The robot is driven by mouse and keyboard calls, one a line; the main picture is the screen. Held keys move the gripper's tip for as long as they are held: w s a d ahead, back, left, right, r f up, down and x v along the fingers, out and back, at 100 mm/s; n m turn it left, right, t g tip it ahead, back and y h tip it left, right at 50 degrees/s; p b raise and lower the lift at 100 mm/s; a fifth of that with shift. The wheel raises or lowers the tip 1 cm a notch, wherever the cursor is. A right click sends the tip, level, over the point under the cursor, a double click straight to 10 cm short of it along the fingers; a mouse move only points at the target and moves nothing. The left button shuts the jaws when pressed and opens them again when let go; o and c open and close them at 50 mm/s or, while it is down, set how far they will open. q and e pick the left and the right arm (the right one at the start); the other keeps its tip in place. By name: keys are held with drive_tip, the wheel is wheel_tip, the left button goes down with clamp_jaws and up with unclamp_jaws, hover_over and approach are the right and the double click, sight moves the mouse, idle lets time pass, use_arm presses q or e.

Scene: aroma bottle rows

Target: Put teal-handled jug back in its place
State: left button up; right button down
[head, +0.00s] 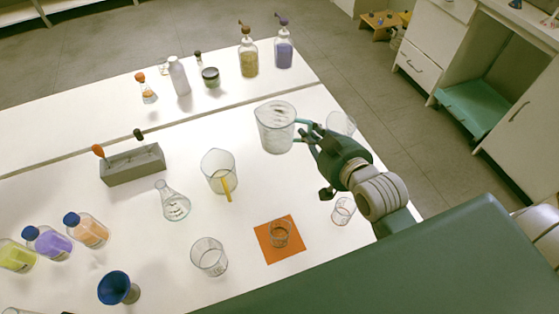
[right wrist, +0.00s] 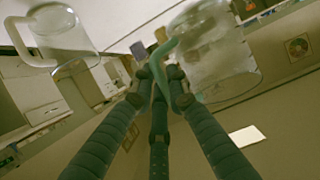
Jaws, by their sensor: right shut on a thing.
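The clear jug with the teal handle (head: 275,130) is at the right part of the white table, near its far right edge, and looks roughly upright. My right gripper (head: 310,137) is shut on its handle, to the right of the jug body. In the right wrist view the fingers (right wrist: 158,85) close around the teal handle, with the jug's clear body (right wrist: 212,55) to the right. I cannot tell whether the jug's base touches the table. My left gripper is not in view.
Another clear vessel (head: 341,123) stands just right of my right gripper; a small beaker (head: 343,211) is below it. A beaker with a yellow rod (head: 219,170) stands left of the jug. An orange mat (head: 288,252) holds a small beaker. Stoppered bottles (head: 249,57) stand behind.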

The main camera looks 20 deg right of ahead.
wheel_tip(320, 180, up, 6)
drive_tip(key=w+m+h+p, duration=0.1)
drive_tip(key=m+h+p, duration=0.1)
drive_tip(key=h, duration=0.1)
use_arm(q)
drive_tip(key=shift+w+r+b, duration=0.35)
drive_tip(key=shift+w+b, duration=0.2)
drive_tip(key=shift+b, duration=0.4)
use_arm(e)
drive_tip(key=shift+d+f, duration=0.15)
drive_tip(key=shift+f, duration=4.9)
drive_tip(key=shift+d+f, duration=0.1)
drive_tip(key=shift+f, duration=4.95)
drive_tip(key=c, duration=1.7)
unclamp_jaws()
drive_tip(key=shift+f, duration=0.1)
drive_tip(key=b+v, duration=0.1)
drive_tip(key=v, duration=1)
drive_tip(key=shift+d, duration=0.15)
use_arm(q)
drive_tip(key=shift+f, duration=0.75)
use_arm(e)
drive_tip(key=shift+s+r, duration=0.4)
drive_tip(key=shift+s, duration=0.1)
